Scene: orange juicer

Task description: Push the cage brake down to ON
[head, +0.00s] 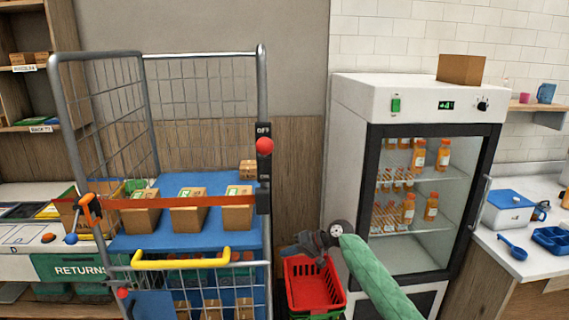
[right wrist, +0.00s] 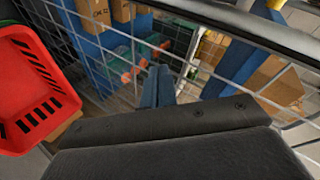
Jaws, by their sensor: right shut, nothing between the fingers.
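The cage brake is a dark upright plate on the right post of the wire roll cage (head: 262,90), with a red knob (head: 264,146) in the head view. The knob sits high on the plate, just under the OFF label (head: 263,130). A second label (head: 264,179) lower on the plate is too small to read surely. My right gripper (head: 300,247) is shut and empty, below and to the right of the knob and apart from it. In the right wrist view the gripper (right wrist: 160,86) points toward the cage wire; the knob does not show there. My left gripper is not in view.
A red strap (head: 165,202) crosses the cage front before several cartons on a blue shelf (head: 205,183). A yellow handle (head: 180,262) is lower. A red basket (head: 313,287) stands below my right gripper. A glass-door fridge (head: 400,95) stands right of the cage.

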